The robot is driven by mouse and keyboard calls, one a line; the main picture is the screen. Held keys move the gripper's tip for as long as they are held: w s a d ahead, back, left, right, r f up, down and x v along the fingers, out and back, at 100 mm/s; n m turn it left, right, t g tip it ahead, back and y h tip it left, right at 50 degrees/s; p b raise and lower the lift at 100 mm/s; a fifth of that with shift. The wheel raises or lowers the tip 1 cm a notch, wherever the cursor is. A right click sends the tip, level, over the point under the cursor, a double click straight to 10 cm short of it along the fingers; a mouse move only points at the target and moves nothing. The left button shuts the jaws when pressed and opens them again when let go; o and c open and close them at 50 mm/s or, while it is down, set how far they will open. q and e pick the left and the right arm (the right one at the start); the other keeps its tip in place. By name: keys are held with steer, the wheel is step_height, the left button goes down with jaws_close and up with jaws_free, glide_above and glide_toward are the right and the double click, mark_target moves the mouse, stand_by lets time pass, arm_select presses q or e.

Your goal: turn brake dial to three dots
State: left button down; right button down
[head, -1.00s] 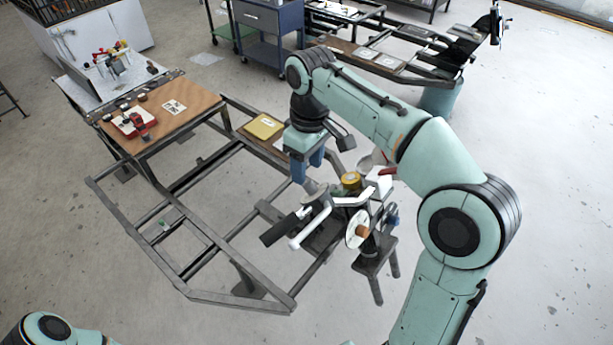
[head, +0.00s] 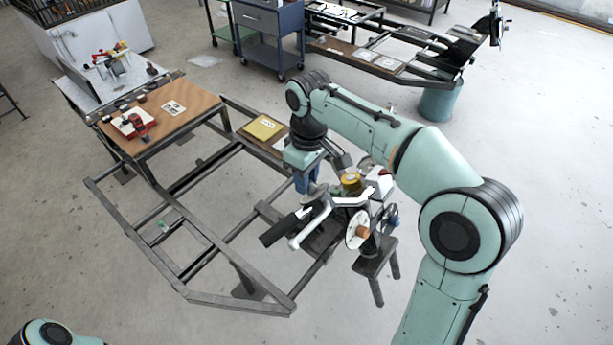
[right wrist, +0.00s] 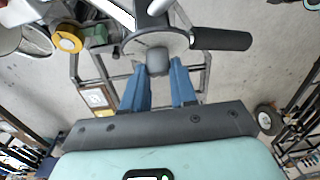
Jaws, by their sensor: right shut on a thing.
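My right gripper (head: 306,187) points down at the machine with the handlebar. In the right wrist view its blue fingers (right wrist: 160,67) are on both sides of a grey knob (right wrist: 156,61) and shut on it. The knob sits at a round, dark-rimmed disc (right wrist: 126,45); no dots can be made out. In the head view the fingers hide most of the knob. A white disc with an orange hub (head: 361,231) faces forward at the machine's right; I cannot tell whether it bears dots. My left gripper is out of view.
A black grip (head: 279,231) and a white bent bar (head: 308,230) stick out left of the machine. A yellow roll (head: 350,180) lies behind it. An open metal frame (head: 240,304) surrounds the left side. A wooden table (head: 185,105) stands at the back left.

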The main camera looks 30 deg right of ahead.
steer(key=m+h, duration=0.2)
steer(key=shift+s+a+m+t+h, duration=0.1)
steer(key=shift+a+m+t+h, duration=0.1)
steer(key=shift+m+t+h, duration=0.15)
steer(key=shift+a+f+m+h+b, duration=0.15)
steer(key=shift+m+h+b, duration=0.2)
steer(key=shift+m+h, duration=0.9)
steer(key=m+h, duration=0.2)
steer(key=shift+a+m, duration=0.15)
steer(key=shift+m, duration=0.25)
arm_select(q)
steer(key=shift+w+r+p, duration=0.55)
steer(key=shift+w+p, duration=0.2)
steer(key=shift+p, duration=0.05)
arm_select(e)
steer(key=shift+w+a+f+m+g+h, duration=0.1)
steer(key=shift+m+g+h, duration=1)
steer(key=shift+m, duration=0.85)
steer(key=shift+w+a+f+m+g+h, duration=0.15)
steer(key=shift+m+g+h, duration=0.9)
steer(key=shift+m, duration=0.95)
steer(key=shift+w+d+f+m+g+h, duration=0.1)
steer(key=shift+m+g+h, duration=1)
steer(key=shift+m, duration=0.85)
steer(key=shift+g, duration=0.3)
